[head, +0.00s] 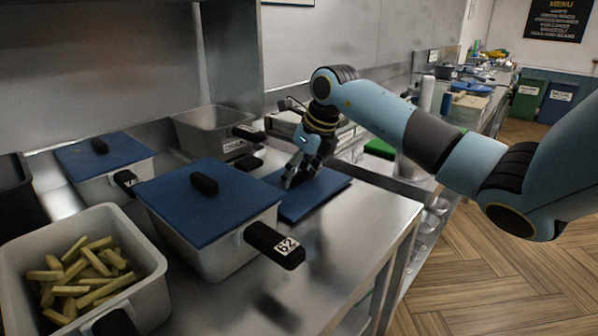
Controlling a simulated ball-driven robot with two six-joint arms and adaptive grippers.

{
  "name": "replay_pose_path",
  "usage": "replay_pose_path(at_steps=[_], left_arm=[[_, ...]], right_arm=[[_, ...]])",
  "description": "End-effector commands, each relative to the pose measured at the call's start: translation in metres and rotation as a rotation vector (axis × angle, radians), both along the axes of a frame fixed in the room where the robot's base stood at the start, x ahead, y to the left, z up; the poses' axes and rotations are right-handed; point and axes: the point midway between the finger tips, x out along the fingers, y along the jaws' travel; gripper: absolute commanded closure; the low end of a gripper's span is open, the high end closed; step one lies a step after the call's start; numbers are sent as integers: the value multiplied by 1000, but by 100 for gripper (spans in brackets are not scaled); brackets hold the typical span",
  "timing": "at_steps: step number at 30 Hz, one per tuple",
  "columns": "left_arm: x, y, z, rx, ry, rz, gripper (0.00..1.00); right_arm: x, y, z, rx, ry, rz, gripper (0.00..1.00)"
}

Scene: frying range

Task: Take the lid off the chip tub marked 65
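A blue lid (318,203) lies flat on the steel counter behind the front tub. My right gripper (296,178) points down at the middle of this lid; its dark fingers hide the knob, so I cannot tell whether they are closed on it. An open grey tub (203,139) stands at the back; its label is too small to read. The front tub (215,258) has a blue lid (200,212) on it and a handle tag that looks like 62. No tag clearly reads 65. My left gripper is not in view.
An open tub with chips (142,258) stands at front left. Another tub (87,190) with a blue lid (88,152) stands behind it. The counter's right front edge (395,248) is close to my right arm, with bare steel beside the front tub.

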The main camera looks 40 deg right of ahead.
Motion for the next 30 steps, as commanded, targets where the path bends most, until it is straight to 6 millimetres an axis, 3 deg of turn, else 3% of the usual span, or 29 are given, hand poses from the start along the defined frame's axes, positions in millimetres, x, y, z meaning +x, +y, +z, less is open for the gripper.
replay_pose_path(at_steps=[4,14,30], left_arm=[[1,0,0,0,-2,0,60],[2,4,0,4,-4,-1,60],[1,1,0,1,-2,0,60]], right_arm=[[0,0,0,0,0,0,18],[-1,-1,4,-1,-1,1,18],[-40,-5,98,-4,-1,0,18]])
